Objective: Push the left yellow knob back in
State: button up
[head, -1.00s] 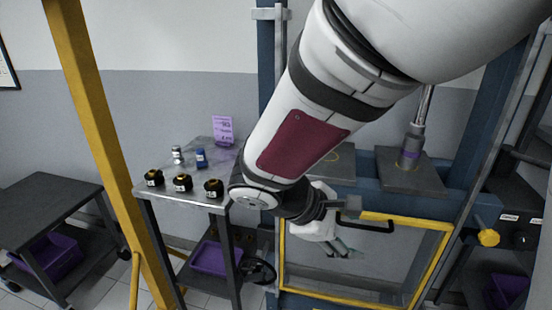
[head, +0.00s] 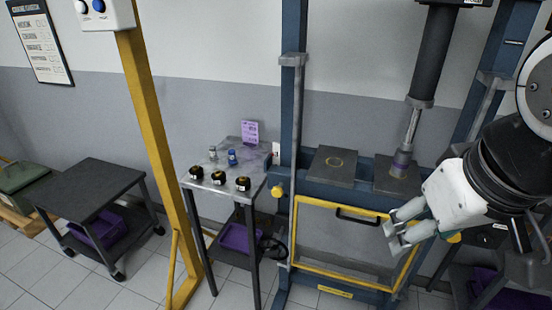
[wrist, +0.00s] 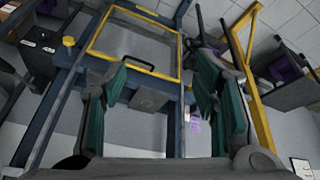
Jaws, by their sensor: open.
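The left yellow knob (head: 277,190) sticks out at the left post of the blue press frame, beside the top left corner of the yellow-framed guard (head: 345,283). The right yellow knob (head: 453,238) is partly covered by my gripper; it seems to be the knob (wrist: 69,41) at the left of the turned-over wrist view. My gripper (head: 391,237) is open and empty in front of the guard's right side, well to the right of the left knob and apart from it.
A small metal cart (head: 207,182) with black and blue parts stands left of the left knob. A yellow post (head: 153,150) rises left of the cart. The guard's black handle (head: 357,217) juts out between the knobs. A dark table (head: 90,195) stands far left.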

jog(key=s+r+m+t+p, duration=0.1)
jog(key=s+r+p, duration=0.1)
jog(key=s+r, duration=0.1)
jog(key=w+a+f+n+y+b, duration=0.1)
jog(key=w+a+f+y+b, duration=0.2)
jog(key=w, duration=0.4)
jog(key=w+a+f+b, duration=0.3)
jog(key=w+a+f, duration=0.15)
jog(key=w, duration=0.25)
jog(key=t+h+b, duration=0.8)
jog(key=t+b, duration=0.3)
jog(key=b, duration=1.1)
send_near(276, 194)
jog(key=shift+n, duration=0.3)
jog(key=b+x, duration=0.2)
jog(key=x, duration=0.8)
jog(key=shift+w+f, duration=0.1)
